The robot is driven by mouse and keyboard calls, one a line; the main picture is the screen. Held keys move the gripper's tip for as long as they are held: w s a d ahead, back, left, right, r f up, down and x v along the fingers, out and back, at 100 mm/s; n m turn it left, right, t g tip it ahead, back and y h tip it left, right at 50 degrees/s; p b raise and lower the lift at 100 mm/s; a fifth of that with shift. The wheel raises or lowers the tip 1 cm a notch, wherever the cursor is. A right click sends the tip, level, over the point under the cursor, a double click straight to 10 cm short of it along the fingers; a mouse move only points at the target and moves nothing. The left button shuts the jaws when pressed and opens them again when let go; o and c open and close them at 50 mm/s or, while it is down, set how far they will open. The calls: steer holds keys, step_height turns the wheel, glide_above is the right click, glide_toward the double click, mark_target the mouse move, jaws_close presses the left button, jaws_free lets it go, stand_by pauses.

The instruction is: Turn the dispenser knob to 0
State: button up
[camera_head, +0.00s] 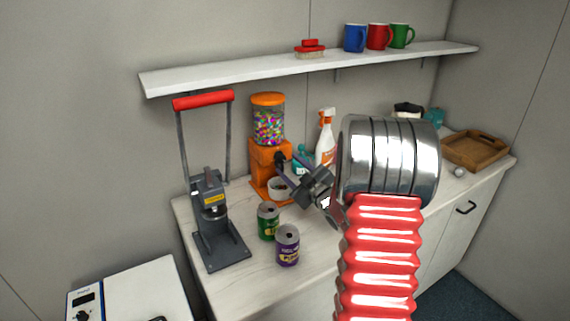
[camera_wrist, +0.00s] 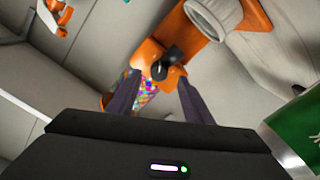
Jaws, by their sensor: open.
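The dispenser (camera_head: 263,163) is orange with a clear globe of coloured candies and stands on the counter. Its black knob (camera_head: 281,158) is on the front; the wrist view shows the knob (camera_wrist: 169,62) too, with the dispenser upside down there. My gripper (camera_head: 287,168) is open in front of the dispenser, its two dark fingers pointing at it. In the wrist view the fingers (camera_wrist: 157,78) lie on either side of the knob, apart from each other; whether they touch it I cannot tell. No number markings are readable.
A white bowl (camera_head: 277,189) sits below the knob. A green can (camera_head: 268,222) and a purple can (camera_head: 288,246) stand in front. A press with a red handle (camera_head: 203,99) is at left, a spray bottle (camera_head: 326,138) behind, and a wooden tray (camera_head: 476,149) at far right.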

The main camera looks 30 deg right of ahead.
steer(key=s, duration=0.9)
steer(key=shift+a, duration=0.3)
